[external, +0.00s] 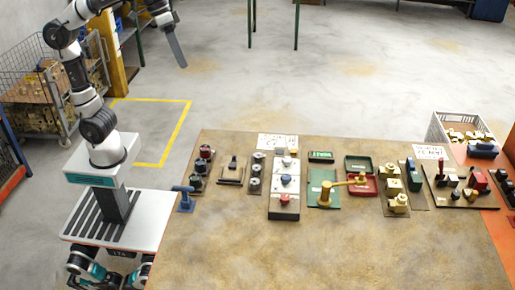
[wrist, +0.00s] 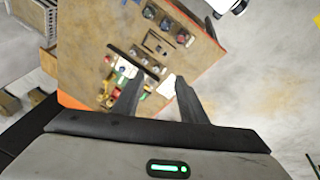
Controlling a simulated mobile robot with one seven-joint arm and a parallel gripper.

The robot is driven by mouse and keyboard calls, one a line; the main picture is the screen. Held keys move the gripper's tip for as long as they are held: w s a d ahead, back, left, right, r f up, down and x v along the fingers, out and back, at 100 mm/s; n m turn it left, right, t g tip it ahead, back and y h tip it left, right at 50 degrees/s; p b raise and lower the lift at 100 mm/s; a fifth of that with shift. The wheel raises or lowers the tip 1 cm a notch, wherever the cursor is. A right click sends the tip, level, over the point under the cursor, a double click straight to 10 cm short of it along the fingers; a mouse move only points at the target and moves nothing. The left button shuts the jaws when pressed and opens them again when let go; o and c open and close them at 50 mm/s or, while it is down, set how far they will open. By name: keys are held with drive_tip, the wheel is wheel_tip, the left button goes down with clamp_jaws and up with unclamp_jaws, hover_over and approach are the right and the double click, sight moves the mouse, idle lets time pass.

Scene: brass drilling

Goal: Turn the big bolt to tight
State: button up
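My gripper (external: 178,58) is raised high at the upper left of the external view, far from the table's fixtures. In the wrist view my gripper (wrist: 160,80) has its two dark fingers apart, with nothing seen between them but the distant table and floor. A narrow board with brass bolt-like pieces (external: 397,203) stands right of the middle of the table; I cannot tell for certain which piece is the big bolt or how tight it is. The board is too small to make out in the wrist view.
The brown table (external: 300,250) carries a row of fixtures, including a green plate with a yellow lever (external: 340,184), a white button panel (external: 286,183) and a blue handle (external: 184,197). A grey crate (external: 455,128) stands at the back right. The table's front is clear.

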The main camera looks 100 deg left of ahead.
drive_tip(key=w+r+n+g+p, duration=0.1)
drive_tip(key=w+n+g+p, duration=0.1)
drive_tip(key=w+n+p, duration=0.6)
drive_tip(key=n+g+y+p, duration=0.15)
drive_tip(key=n+p, duration=0.25)
drive_tip(key=p, duration=0.5)
hover_over(234, 158)
wheel_tip(234, 158, down, 2)
drive_tip(key=shift+n+h, duration=0.25)
drive_tip(key=shift+n, duration=0.15)
drive_tip(key=f, duration=3.6)
drive_tip(key=shift+a+f, duration=0.35)
drive_tip(key=shift+c, duration=0.3)
clamp_jaws()
